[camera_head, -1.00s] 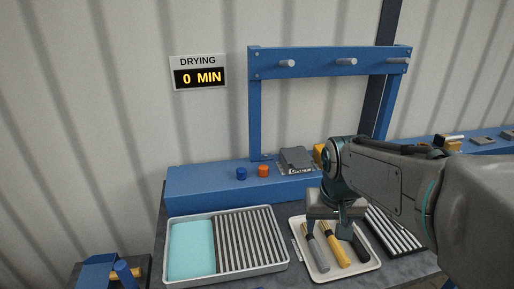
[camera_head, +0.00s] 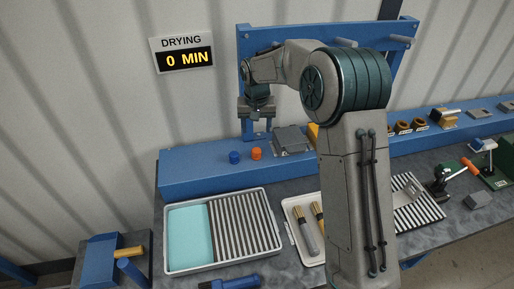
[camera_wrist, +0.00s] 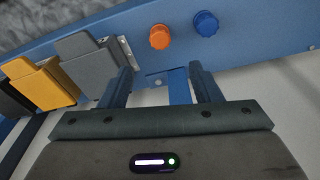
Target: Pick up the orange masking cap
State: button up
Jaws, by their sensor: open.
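The orange masking cap (camera_head: 257,153) stands on the blue raised shelf, just right of a blue cap (camera_head: 235,157). In the wrist view the orange cap (camera_wrist: 159,37) is beyond my fingertips, with the blue cap (camera_wrist: 205,23) to its right. My gripper (camera_head: 257,116) is open and empty. It hangs above and behind the caps in the head view, in front of the blue frame. In the wrist view its two fingers (camera_wrist: 160,78) are spread apart with nothing between them.
A grey block (camera_head: 291,140) sits on the blue shelf (camera_head: 190,176) right of the caps; a yellow block (camera_wrist: 48,82) is beside it. The blue frame (camera_head: 245,60) with pegs rises behind my gripper. A tray with a teal pad (camera_head: 188,232) lies in front.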

jog(key=b, duration=0.2)
send_over(256, 150)
jog(key=f, duration=0.6)
jog(key=shift+s+a+f, duration=0.15)
jog(key=shift+s+f, duration=0.2)
jog(key=shift+w+f+b, duration=0.2)
jog(key=shift+f+b, duration=0.35)
jog(key=shift+f, duration=0.9)
jog(key=shift+w+f+b, duration=0.15)
jog(key=shift+f+b, duration=0.35)
jog(key=shift+f, duration=0.95)
jog(key=shift+r, duration=0.1)
jog(key=c, duration=1.1)
